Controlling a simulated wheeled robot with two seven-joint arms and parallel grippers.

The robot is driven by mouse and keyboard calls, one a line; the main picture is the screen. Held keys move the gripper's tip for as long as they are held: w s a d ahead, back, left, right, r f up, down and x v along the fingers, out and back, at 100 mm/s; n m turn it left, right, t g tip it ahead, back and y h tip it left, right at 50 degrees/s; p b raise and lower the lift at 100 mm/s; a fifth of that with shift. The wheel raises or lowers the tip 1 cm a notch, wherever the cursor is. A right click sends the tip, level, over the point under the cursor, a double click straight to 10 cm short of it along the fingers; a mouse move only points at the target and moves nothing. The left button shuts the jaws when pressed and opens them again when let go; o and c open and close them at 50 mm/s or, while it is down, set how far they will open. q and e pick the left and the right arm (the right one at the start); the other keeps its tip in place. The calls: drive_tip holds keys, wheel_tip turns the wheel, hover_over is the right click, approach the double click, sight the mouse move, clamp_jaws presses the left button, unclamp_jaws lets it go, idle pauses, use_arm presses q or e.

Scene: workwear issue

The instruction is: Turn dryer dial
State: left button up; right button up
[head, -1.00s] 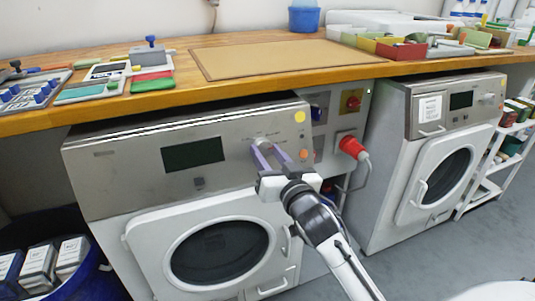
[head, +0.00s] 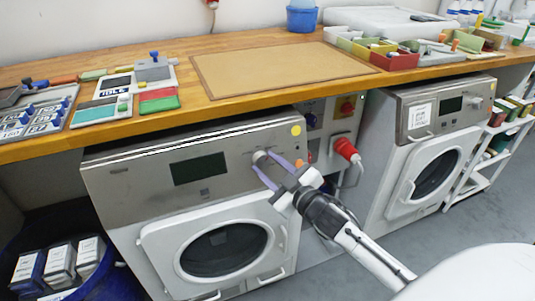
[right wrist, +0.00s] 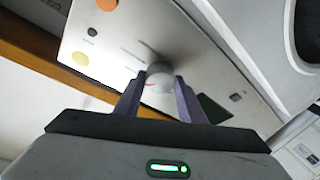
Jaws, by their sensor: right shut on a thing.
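The dryer dial (head: 260,156) is a round silver knob on the steel control panel of the left machine (head: 136,188), right of its dark display (head: 199,169). My right gripper (head: 268,168) reaches it from the lower right, with its purple fingers shut on the dial. In the right wrist view the dial (right wrist: 158,74) sits between the two fingertips of the gripper (right wrist: 160,88), and a small red mark shows on it. The fingertips hide its sides. My left gripper is not in view.
A wooden worktop (head: 130,135) runs above the machines, with trays and a tan mat (head: 280,68) on it. A second machine (head: 395,190) stands at right. A blue bin (head: 120,285) is at lower left.

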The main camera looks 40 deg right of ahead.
drive_tip(key=shift+r+n+y+p, duration=0.3)
drive_tip(key=shift+r+n+p, duration=0.15)
drive_tip(key=shift+n+p, duration=0.65)
drive_tip(key=shift+n+g+y+p, duration=0.3)
drive_tip(key=shift+n+g+p, duration=0.2)
drive_tip(key=shift+n+p, duration=0.6)
drive_tip(key=shift+d+n+p, duration=0.1)
drive_tip(key=shift+n+p, duration=0.3)
drive_tip(key=shift+p, duration=0.15)
drive_tip(key=shift+n+g+p, duration=0.3)
drive_tip(key=shift+n+p, duration=0.6)
drive_tip(key=shift+n+y+p, duration=0.4)
drive_tip(key=shift+n+p, duration=0.5)
drive_tip(key=shift+p, duration=0.1)
drive_tip(key=shift+n+g+p, duration=0.4)
drive_tip(key=shift+n+p, duration=0.1)
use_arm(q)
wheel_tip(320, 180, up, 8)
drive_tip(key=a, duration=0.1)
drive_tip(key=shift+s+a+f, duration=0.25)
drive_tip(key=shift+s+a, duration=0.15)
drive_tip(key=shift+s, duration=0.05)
use_arm(e)
drive_tip(key=shift+f, duration=0.1)
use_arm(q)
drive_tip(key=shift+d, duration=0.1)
